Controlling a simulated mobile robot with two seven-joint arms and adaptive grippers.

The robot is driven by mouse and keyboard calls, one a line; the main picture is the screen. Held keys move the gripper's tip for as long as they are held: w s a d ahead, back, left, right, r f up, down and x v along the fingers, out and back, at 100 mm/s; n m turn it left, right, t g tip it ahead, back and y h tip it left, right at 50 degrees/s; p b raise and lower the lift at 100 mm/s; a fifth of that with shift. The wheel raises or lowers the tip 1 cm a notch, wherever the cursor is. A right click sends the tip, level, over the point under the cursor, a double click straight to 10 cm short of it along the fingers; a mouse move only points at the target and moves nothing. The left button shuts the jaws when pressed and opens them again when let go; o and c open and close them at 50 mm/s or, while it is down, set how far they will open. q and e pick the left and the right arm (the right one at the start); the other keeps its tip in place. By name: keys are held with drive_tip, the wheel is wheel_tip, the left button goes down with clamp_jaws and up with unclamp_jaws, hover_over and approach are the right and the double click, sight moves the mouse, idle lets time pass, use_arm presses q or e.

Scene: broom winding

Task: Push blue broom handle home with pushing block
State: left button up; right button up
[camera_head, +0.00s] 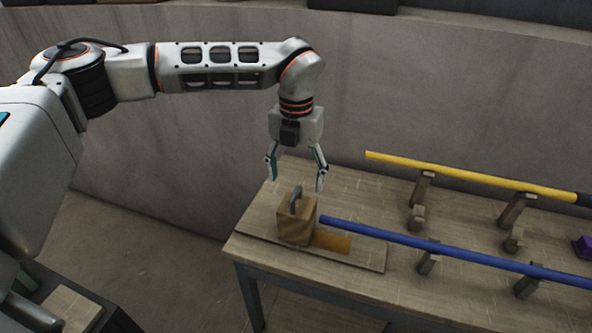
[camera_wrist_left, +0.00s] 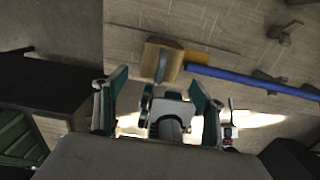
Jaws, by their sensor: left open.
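The pushing block (camera_head: 297,222) is a brown wooden cube with a grey handle on top. It stands on a thin board (camera_head: 368,256) at the table's left end. The blue broom handle (camera_head: 430,244) lies across wooden supports, its left end close to the block's right side; I cannot tell if they touch. My left gripper (camera_head: 296,182) is open and empty, pointing down above the block's handle. In the left wrist view the block (camera_wrist_left: 162,62) and the blue handle (camera_wrist_left: 240,77) lie ahead of the open fingers (camera_wrist_left: 160,100). My right gripper is not in view.
A yellow broom handle (camera_head: 465,177) lies on supports behind the blue one. An orange strip (camera_head: 333,242) lies on the board right of the block. A purple piece (camera_head: 584,246) is at the right edge. A grey curved wall (camera_head: 400,80) stands behind the table.

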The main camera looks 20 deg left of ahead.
sight(296, 191)
use_arm(q)
wheel_tip(296, 191, down, 3)
drive_tip(key=shift+f+b, duration=0.15)
drive_tip(key=shift+b, duration=0.65)
drive_tip(key=shift+f+b, duration=0.55)
drive_tip(key=shift+f, duration=0.6)
clamp_jaws()
